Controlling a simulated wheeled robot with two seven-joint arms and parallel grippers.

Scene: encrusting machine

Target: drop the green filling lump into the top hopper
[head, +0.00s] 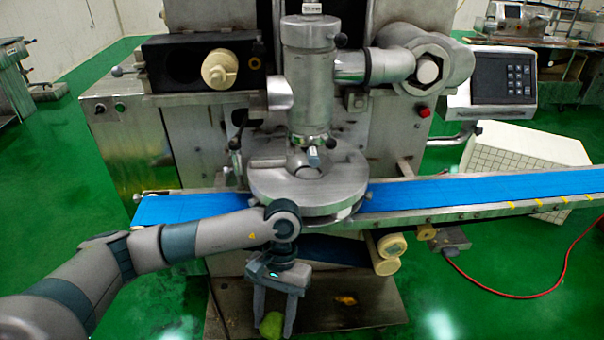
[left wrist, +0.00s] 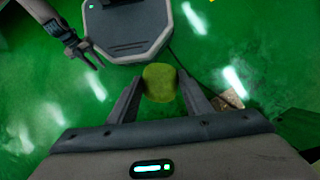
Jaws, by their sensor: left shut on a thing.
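The green filling lump (head: 270,325) is a small rounded piece low in the head view, in front of the machine. My left gripper (head: 274,322) points down and is shut on the lump, with one finger on each side. The left wrist view also shows the lump (left wrist: 160,83) between the fingertips. The encrusting machine (head: 310,85) stands behind the gripper, with its upper end cut off by the frame. I cannot make out the hopper's opening. My right gripper (left wrist: 91,57) shows at the upper left of the left wrist view, empty, with its fingers apart.
A blue conveyor belt (head: 455,190) crosses the machine front, with a round metal plate (head: 308,183) at its middle. A control panel (head: 503,75) and a white tiled box (head: 525,158) are at the right. A red cable (head: 520,293) lies on the open green floor.

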